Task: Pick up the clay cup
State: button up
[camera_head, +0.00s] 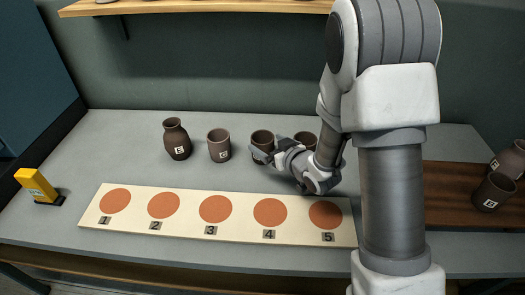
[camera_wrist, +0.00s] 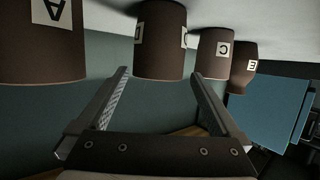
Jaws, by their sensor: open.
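A brown clay cup (camera_head: 261,137) stands upright on the grey table, partly hidden by my gripper (camera_head: 267,149). In the wrist view, which is upside down, this cup (camera_wrist: 158,40) lies ahead between the two open fingers of my gripper (camera_wrist: 160,74), its label partly turned away. No finger is clearly seen touching it. Another brown cup (camera_head: 304,138) stands to its right, partly behind my arm; a cup labelled A (camera_wrist: 40,55) shows large in the wrist view. A cup labelled C (camera_head: 218,142) and a narrow-necked vessel labelled E (camera_head: 176,137) stand to the left.
A cream board (camera_head: 132,228) with orange discs numbered 1 to 5 lies in front, its discs empty. A yellow device (camera_head: 37,184) is at the left edge. Two more brown vessels, one in front (camera_head: 493,188), stand on a dark wooden board (camera_head: 450,180) at right. A shelf (camera_head: 200,7) hangs above.

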aim_at(258, 137)
jog(key=x, duration=0.7)
jog(key=shift+w+f, duration=0.1)
jog(key=shift+w, duration=0.1)
jog(key=c, duration=1.5)
jog(key=shift+o, duration=0.2)
notch_tip(258, 137, up, 10)
jog(key=shift+r+p, duration=0.1)
jog(key=shift+p, duration=0.6)
jog(key=shift+d, duration=0.15)
